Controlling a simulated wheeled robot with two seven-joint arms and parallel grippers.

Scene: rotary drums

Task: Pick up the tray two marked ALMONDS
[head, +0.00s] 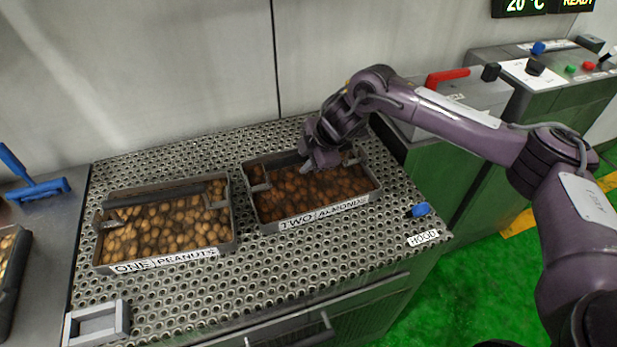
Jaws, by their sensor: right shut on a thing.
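The tray marked TWO ALMONDS (316,216) sits on the perforated metal counter, right of the middle. It is a grey metal tray filled with brown almonds, with its label on the front wall. My right gripper (310,165) reaches down over the back part of this tray from the right. Its jaws are shut on part of the tray, but the exact grip spot is partly hidden by the wrist. The tray looks level and I cannot see a gap beneath it. My left gripper is not in view.
A small grey square frame (97,323) lies at front left. A blue-handled tool (35,187) lies at far left. A blue knob (420,209) and HOOD label (423,238) are at the counter's right. A wall rises behind.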

